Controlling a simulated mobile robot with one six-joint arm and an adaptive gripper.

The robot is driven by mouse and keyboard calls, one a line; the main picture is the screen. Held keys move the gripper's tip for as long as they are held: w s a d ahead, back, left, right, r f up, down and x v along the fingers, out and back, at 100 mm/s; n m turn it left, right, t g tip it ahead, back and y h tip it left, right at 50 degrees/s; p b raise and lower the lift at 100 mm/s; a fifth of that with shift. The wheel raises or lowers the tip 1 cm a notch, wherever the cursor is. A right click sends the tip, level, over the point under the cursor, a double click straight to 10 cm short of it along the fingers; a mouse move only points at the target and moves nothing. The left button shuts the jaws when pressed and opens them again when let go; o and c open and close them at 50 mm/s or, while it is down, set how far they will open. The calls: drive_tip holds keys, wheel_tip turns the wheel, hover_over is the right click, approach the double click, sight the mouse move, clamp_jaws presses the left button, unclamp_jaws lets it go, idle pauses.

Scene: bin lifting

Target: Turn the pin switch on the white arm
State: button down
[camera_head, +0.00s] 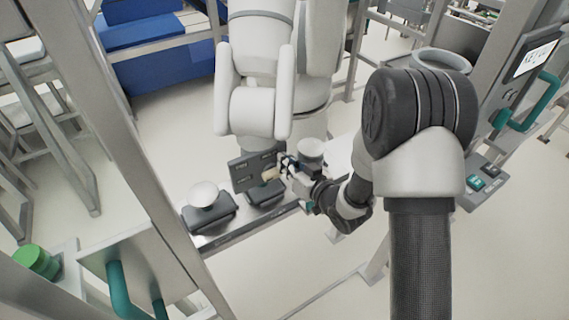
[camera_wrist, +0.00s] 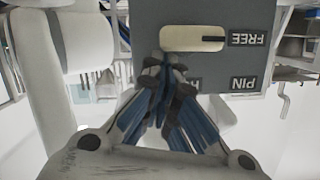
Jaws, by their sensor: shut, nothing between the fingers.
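The white arm (camera_head: 255,110) stands upright behind the rail in the head view. A dark grey switch plate (camera_head: 246,170) is on its lower part. In the wrist view the plate (camera_wrist: 262,75) fills the top right, with the labels FREE and PIN upside down. The cream pin switch (camera_wrist: 192,38) lies level on it, its dark-lined end towards FREE. It also shows in the head view (camera_head: 270,174). My gripper (camera_wrist: 166,62) is shut and empty, its fingertips just below the switch's left part in the picture. I cannot tell whether they touch it.
Dark fixtures with round white tops (camera_head: 203,194) sit on the metal rail (camera_head: 250,228) below the plate. A metal post (camera_head: 135,150) rises at the left. A panel with a teal handle (camera_head: 541,100) is at the right. Open floor lies in front.

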drive_tip(key=shift+w+d+f+m+g+y, duration=0.15)
drive_tip(key=shift+w+d+f+m+y, duration=0.15)
drive_tip(key=shift+m, duration=0.45)
drive_tip(key=shift+w+d+f+m+g+y, duration=0.1)
drive_tip(key=shift+d+f+m+g+y, duration=0.2)
drive_tip(key=shift+m, duration=0.45)
drive_tip(key=shift+w+d+f+m+y, duration=0.1)
drive_tip(key=shift+f+m+y, duration=0.25)
drive_tip(key=shift+m, duration=0.5)
drive_tip(key=shift+w+d+f+m+y, duration=0.15)
drive_tip(key=shift+f+m, duration=0.3)
drive_tip(key=shift+m, duration=0.4)
drive_tip(key=shift+f+m+t+y, duration=0.15)
drive_tip(key=shift+f+m+y, duration=0.2)
drive_tip(key=shift+m, duration=0.45)
drive_tip(key=shift+f+m+t+y, duration=0.15)
drive_tip(key=shift+f+m, duration=0.3)
drive_tip(key=shift+m, duration=0.35)
drive_tip(key=shift+s+f+m, duration=0.1)
drive_tip(key=shift+f+m, duration=0.4)
drive_tip(key=shift+m, duration=0.6)
drive_tip(key=shift+f+y+b, duration=0.15)
drive_tip(key=shift+y+b, duration=0.15)
idle(0.5)
idle(1.0)
